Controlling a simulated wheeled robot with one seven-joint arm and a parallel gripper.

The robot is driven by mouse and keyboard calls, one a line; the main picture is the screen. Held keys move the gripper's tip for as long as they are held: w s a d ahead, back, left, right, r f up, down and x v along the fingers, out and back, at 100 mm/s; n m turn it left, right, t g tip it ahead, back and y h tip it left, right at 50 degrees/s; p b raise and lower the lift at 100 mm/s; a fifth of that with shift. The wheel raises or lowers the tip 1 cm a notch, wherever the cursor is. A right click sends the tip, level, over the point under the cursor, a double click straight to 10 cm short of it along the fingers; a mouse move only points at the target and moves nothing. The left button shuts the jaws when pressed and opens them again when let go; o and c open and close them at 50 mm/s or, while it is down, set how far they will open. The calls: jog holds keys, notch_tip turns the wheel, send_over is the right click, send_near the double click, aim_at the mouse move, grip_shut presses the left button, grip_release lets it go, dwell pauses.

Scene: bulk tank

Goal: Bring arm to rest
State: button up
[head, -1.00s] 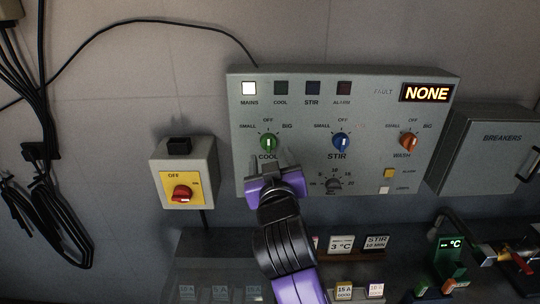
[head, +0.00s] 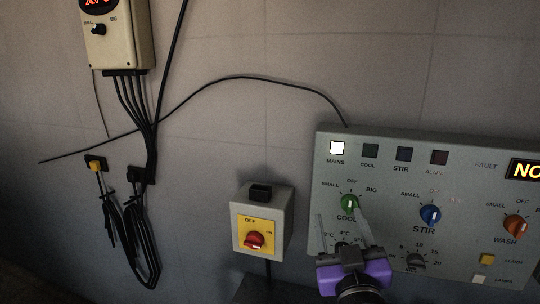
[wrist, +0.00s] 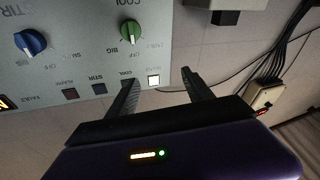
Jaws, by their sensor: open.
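My gripper (head: 342,232) is open and empty in front of the lower left of the grey control panel (head: 400,178). Its two fingers point up, one on each side of the green COOL knob (head: 350,204) in the head view; I cannot tell the gap in depth. In the wrist view my gripper (wrist: 158,88) shows both fingers apart with nothing between them. The green knob (wrist: 130,32) lies beyond the left finger there. The MAINS lamp (head: 337,148) is lit white; the COOL, STIR and ALARM lamps are dark.
A red rotary switch on a yellow plate (head: 254,239) sits left of the panel. A beige controller (head: 118,45) with a red display hangs at the upper left, with black cables (head: 140,240) below.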

jog(key=s+d+f+g, duration=0.1)
jog(key=s+f, duration=0.6)
jog(key=s, duration=0.7)
jog(key=s+d+f+m+g, duration=0.1)
jog(key=s+f, duration=0.6)
jog(key=s, duration=0.8)
jog(key=s+d+f+m+g+y, duration=0.1)
jog(key=s+d+f+g, duration=0.2)
jog(key=s+f, duration=0.4)
jog(key=s+d, duration=0.1)
jog(key=s, duration=0.6)
jog(key=shift+s, duration=0.35)
